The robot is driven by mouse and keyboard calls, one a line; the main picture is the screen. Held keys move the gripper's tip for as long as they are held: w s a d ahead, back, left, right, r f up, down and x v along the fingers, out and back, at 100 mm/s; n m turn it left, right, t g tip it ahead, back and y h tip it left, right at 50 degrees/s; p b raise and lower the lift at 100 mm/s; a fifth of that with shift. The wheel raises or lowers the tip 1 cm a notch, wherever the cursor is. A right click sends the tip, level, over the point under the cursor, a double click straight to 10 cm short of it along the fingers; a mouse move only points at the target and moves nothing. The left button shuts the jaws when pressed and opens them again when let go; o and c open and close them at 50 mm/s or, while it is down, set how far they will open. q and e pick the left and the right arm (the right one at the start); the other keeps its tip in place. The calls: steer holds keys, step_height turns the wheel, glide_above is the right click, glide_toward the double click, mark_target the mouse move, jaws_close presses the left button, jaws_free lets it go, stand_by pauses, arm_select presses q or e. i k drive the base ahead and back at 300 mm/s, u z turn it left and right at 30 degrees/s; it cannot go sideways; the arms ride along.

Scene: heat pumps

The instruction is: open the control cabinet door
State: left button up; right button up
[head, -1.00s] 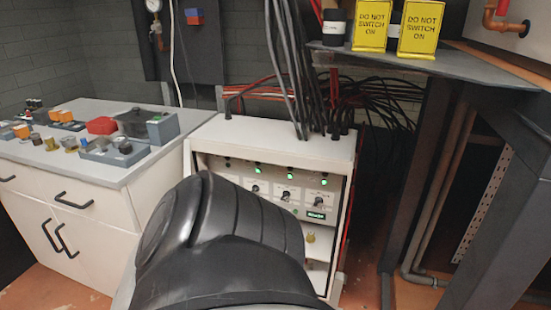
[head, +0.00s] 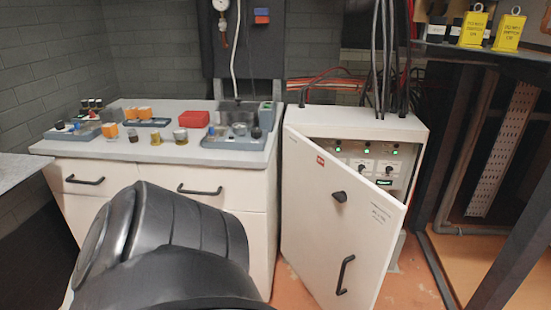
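The white control cabinet (head: 362,125) stands right of centre. Its door (head: 333,206) is hinged on the left and stands partly open, its right edge swung out toward me. The door carries a black knob (head: 339,196) and, below it, a black bar handle (head: 345,275). Above the door's slanted top edge, switches and green lights (head: 384,182) show on the inner panel. The door hides the lower inside. A large black part of my own body fills the lower left, apart from the door in the picture. Neither gripper is in view.
A white drawer bench (head: 225,184) with several small parts on its grey top stands left of the cabinet. Dark cables rise from the cabinet's top. A dark frame (head: 520,225) and a shelf with yellow lockout tags (head: 507,32) stand right. Orange floor shows beside the cabinet.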

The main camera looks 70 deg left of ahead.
mark_target(342, 253)
steer(key=k, duration=0.9)
steer(key=u, duration=1.9)
